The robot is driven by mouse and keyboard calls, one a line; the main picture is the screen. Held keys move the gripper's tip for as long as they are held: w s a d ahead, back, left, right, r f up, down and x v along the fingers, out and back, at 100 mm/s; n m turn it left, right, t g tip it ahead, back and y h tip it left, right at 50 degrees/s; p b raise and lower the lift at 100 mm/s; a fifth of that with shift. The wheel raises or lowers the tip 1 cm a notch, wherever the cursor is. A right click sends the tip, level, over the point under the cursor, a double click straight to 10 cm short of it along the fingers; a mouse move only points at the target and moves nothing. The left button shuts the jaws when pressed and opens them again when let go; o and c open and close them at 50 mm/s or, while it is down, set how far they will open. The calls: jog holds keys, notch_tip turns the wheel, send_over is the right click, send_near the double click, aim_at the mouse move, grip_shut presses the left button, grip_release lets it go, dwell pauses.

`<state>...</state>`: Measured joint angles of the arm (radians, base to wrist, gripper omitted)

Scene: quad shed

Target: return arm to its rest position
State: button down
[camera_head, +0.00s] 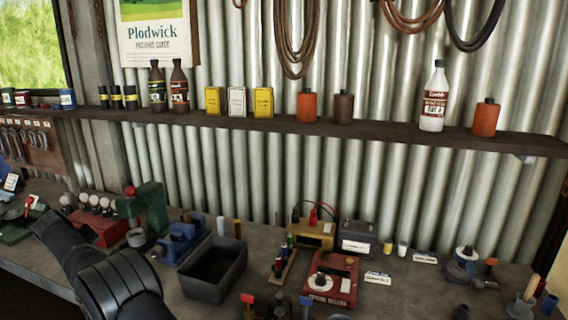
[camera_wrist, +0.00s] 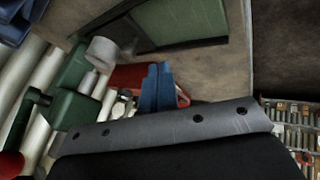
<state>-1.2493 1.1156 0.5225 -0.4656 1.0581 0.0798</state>
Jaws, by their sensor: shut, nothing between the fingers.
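My arm (camera_head: 110,285) reaches in from the bottom left of the head view, over the left part of the workbench (camera_head: 360,297). Its far end points up and left toward the bench's left side; the fingers cannot be made out there. In the wrist view, my gripper (camera_wrist: 156,87) shows as two blue fingers side by side above the grey and black wrist body. They look shut, with nothing seen between them. A red thing (camera_wrist: 128,77) lies behind the fingers; I cannot tell whether they touch it.
A green press (camera_head: 152,208), a red block with pale knobs (camera_head: 95,222), a blue vise (camera_head: 178,243) and a dark open bin (camera_head: 212,275) stand near my arm. A shelf (camera_head: 300,128) with bottles and tins crosses the corrugated wall. Several small items crowd the bench's right.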

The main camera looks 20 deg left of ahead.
jog(key=x, duration=0.4)
jog(key=shift+w+d+f, duration=0.1)
jog(key=shift+w, duration=0.2)
jog(key=shift+w+d, duration=0.15)
jog(key=shift+w, duration=0.85)
jog(key=shift+w+d, duration=0.1)
jog(key=shift+w, duration=0.5)
